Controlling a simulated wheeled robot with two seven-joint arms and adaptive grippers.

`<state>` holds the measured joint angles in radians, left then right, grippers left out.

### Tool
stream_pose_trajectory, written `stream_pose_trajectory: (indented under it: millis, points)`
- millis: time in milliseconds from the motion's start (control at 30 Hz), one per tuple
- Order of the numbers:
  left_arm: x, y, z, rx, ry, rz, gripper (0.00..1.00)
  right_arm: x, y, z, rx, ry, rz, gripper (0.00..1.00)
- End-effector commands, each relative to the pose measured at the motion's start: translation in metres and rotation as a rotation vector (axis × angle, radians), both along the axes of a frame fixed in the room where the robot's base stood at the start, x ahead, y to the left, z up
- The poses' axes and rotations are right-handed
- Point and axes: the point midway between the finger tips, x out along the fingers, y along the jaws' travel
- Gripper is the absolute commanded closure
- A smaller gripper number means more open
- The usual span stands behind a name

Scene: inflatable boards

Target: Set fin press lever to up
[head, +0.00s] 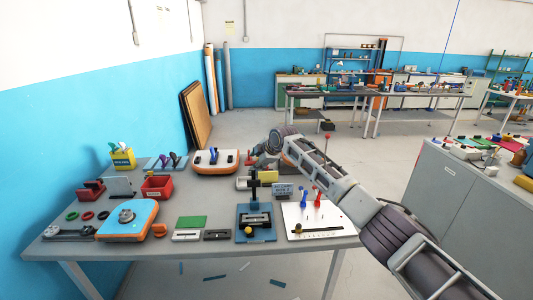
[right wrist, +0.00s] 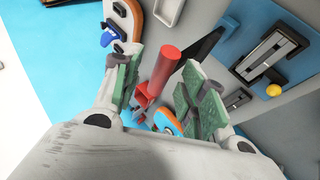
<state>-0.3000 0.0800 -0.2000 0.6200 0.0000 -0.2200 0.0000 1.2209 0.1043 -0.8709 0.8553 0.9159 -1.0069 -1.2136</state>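The fin press appears to be the blue-based stand (head: 243,222) with a dark post, near the front middle of the bench. A red grip (head: 249,158) shows just above the post's top in the head view. In the right wrist view a red cylindrical grip (right wrist: 168,68) sits at the end of a black bar (right wrist: 203,42) running toward the blue base (right wrist: 230,28). My right gripper (head: 262,158) is beside the red grip. In the right wrist view its green-padded fingers (right wrist: 158,92) are apart, with the grip in view between them; contact is not clear. My left gripper is out of view.
On the bench (head: 165,250) stand an orange-and-blue board piece (head: 128,222), an orange-and-white one (head: 215,160), a red bin (head: 157,187) and a white panel (head: 318,225) with blue and red levers. A small sign (head: 283,190) stands right of the press. A grey cabinet (head: 450,205) is at right.

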Motion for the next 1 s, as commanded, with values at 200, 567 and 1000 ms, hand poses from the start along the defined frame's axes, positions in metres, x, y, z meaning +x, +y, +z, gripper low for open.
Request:
stream_pose_trajectory:
  millis: [200,567,1000]
  points:
    - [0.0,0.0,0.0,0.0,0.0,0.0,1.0,-0.008,-0.006,0.009,0.0,0.0,0.0,0.58]
    - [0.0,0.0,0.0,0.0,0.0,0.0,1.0,-0.023,-0.016,0.028,-0.001,-0.001,0.0,0.58]
    - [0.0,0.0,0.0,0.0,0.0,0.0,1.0,-0.045,-0.031,0.055,0.0,-0.004,0.0,0.58]
